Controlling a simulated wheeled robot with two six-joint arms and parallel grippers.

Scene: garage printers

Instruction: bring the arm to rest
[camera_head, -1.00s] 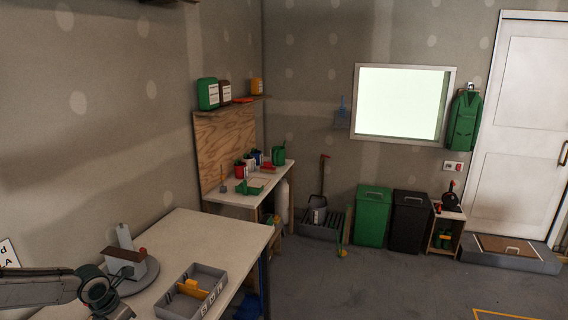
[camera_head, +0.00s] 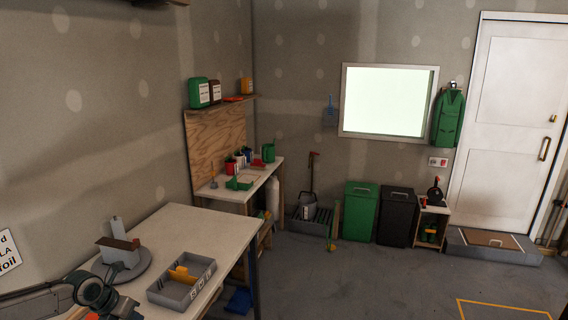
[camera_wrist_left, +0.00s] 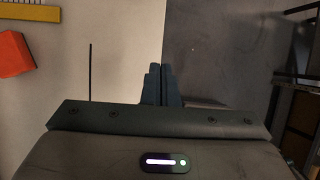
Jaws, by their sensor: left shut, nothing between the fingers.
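My left arm comes in at the lower left of the head view, low and beside the near white table. Its gripper end (camera_head: 120,310) is cut by the bottom edge of that view. In the left wrist view the two dark fingers of my left gripper (camera_wrist_left: 162,85) are together with nothing between them. Behind them are the pale table top on the left and the dark floor on the right. My right arm is in neither view.
The near table (camera_head: 185,225) carries a grey tray (camera_head: 170,292) with a yellow piece and a round grey stand (camera_head: 140,272). The wrist view shows an orange object (camera_wrist_left: 14,55) and a yellow strip (camera_wrist_left: 35,15). Bins (camera_head: 358,212) stand farther off; the floor (camera_head: 340,285) between is clear.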

